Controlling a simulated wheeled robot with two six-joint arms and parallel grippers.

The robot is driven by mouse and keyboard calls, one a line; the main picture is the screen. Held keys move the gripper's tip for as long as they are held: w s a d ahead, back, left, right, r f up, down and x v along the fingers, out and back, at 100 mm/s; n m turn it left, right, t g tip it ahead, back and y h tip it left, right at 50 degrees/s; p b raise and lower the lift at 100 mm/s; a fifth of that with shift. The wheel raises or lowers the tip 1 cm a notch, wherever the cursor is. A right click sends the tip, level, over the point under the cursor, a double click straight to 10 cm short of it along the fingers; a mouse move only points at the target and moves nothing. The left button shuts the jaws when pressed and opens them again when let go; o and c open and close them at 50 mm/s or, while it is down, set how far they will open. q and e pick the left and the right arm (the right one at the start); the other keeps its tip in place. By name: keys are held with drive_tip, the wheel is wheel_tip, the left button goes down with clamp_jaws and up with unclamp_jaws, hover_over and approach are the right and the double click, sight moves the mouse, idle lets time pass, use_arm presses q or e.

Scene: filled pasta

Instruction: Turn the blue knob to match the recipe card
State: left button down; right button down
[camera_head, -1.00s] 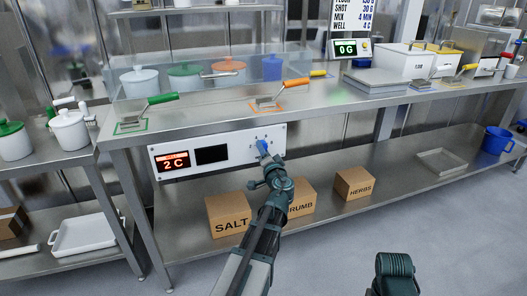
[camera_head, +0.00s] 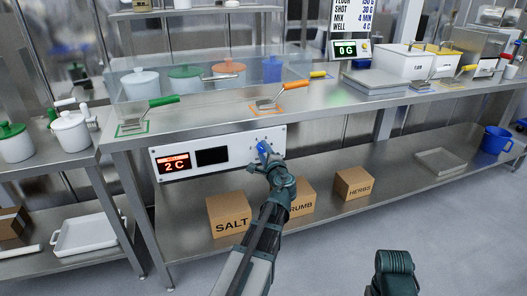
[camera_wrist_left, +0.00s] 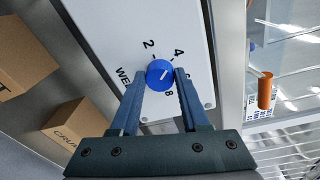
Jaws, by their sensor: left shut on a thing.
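The blue knob (camera_wrist_left: 160,75) sits on a white control panel (camera_head: 239,148) under the counter's front edge. In the left wrist view it lies between the two fingers of my left gripper (camera_wrist_left: 163,82), which is shut on it. A pale pointer line shows on the knob, and the dial marks 2, 4 and 8 and part of the word WELL are legible around it. The red display (camera_head: 173,163) reads 2 C. The recipe card (camera_head: 352,15) ends with WELL 4 C.
Cardboard boxes marked SALT (camera_head: 229,216), CRUMB (camera_head: 302,198) and HERBS (camera_head: 354,184) stand on the lower shelf (camera_head: 400,185), below and beside my left arm. An orange-handled tool (camera_head: 279,96) lies on the counter above the panel. The floor at right is clear.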

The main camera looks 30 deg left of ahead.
use_arm(q)
drive_tip(key=shift+m, duration=1)
drive_tip(key=shift+c, duration=2)
unclamp_jaws()
